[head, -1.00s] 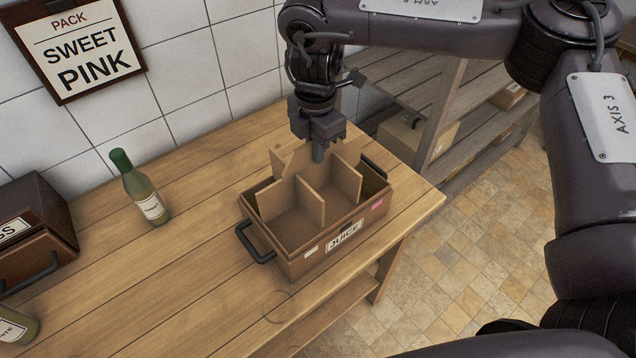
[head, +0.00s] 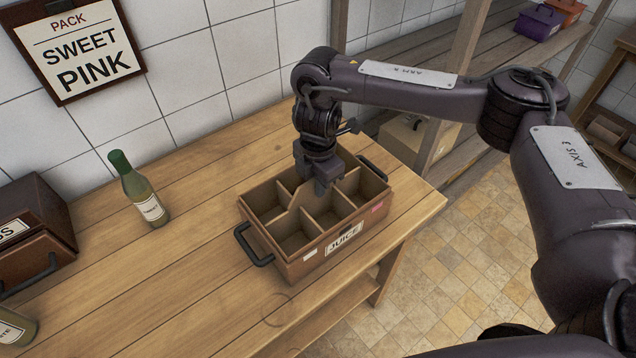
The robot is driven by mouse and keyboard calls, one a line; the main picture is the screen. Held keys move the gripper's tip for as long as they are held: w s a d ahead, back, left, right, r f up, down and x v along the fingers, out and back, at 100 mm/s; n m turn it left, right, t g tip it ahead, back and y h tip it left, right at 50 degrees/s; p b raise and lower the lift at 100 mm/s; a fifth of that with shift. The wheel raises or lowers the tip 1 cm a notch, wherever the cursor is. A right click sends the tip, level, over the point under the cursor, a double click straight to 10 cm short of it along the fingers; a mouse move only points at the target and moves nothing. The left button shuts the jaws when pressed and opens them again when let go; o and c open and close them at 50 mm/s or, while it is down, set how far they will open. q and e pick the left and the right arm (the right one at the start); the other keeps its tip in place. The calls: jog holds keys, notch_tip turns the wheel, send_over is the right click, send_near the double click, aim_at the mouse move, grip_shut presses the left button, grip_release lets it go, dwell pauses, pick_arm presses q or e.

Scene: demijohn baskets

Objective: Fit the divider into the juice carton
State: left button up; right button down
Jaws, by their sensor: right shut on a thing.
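The juice carton (head: 291,268) is a brown box with a JUICE label and black side handles, standing on the wooden table. The tan cardboard divider (head: 296,198) sits down inside it, its cross panels about level with the rim and parting the inside into several cells. A raised middle part of the divider stands above the rim. My right gripper (head: 322,188) points down over the middle of the carton and is shut on the divider. The fingertips partly hide the divider's middle. My left gripper is not in view.
A green bottle (head: 139,190) stands on the table (head: 180,290) left of the carton. A dark box (head: 35,230) and another bottle (head: 14,326) are at the left edge. A SWEET PINK sign (head: 80,48) hangs on the tiled wall. The table's right edge is close to the carton.

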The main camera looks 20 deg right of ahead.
jog(key=shift+f, duration=0.15)
jog(key=c, duration=1.6)
grip_release()
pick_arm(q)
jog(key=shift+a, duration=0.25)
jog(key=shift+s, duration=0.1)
pick_arm(e)
jog(key=shift+r, duration=0.35)
notch_tip(320, 180, up, 12)
jog(key=shift+f, duration=0.15)
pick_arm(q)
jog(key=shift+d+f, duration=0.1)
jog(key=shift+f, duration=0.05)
pick_arm(e)
jog(key=shift+f, duration=0.1)
